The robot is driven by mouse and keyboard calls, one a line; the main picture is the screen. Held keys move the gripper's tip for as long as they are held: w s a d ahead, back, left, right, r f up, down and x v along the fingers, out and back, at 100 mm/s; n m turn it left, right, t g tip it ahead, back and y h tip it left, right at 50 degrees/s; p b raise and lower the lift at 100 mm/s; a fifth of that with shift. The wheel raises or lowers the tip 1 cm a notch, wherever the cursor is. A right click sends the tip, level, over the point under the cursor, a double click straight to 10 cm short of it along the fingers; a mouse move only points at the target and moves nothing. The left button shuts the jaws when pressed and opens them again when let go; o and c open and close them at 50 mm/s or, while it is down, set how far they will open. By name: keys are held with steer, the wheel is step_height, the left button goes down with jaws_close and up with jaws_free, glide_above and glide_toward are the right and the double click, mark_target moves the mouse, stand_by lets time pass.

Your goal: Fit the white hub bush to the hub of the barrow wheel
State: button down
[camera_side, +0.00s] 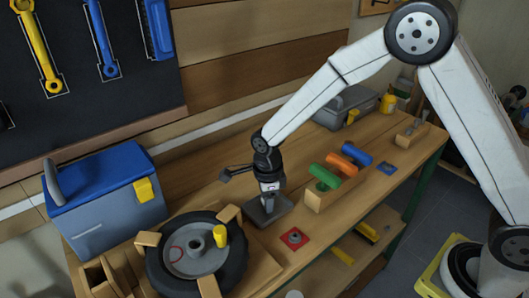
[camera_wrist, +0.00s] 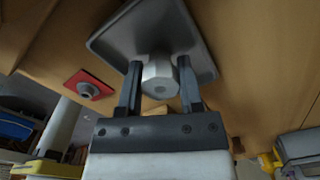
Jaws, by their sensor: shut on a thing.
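The white hub bush (camera_wrist: 160,74) is a pale faceted piece with a round end face. My gripper (camera_side: 269,188) is shut on it, with one finger on each side in the wrist view (camera_wrist: 160,84). It is at the grey square tray (camera_side: 258,217), which also shows behind the bush in the wrist view (camera_wrist: 118,42); I cannot tell whether they touch. The barrow wheel (camera_side: 157,271) lies flat at the front left, with a black tyre and grey disc. Its hub (camera_side: 194,243) stands up at the centre, left of my gripper.
Wooden blocks surround the wheel, and a yellow peg (camera_side: 220,236) stands beside its hub. A red plate (camera_side: 294,238) with a grey piece lies right of the wheel. A wooden rack (camera_side: 322,197) with green, orange and blue cylinders stands right of my gripper. A blue-lidded box (camera_side: 108,200) stands at left.

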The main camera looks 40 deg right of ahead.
steer(key=shift+r, duration=0.3)
steer(key=shift+r, duration=1.45)
steer(key=c, duration=0.9)
jaws_free()
jaws_close()
steer(key=shift+r, duration=0.1)
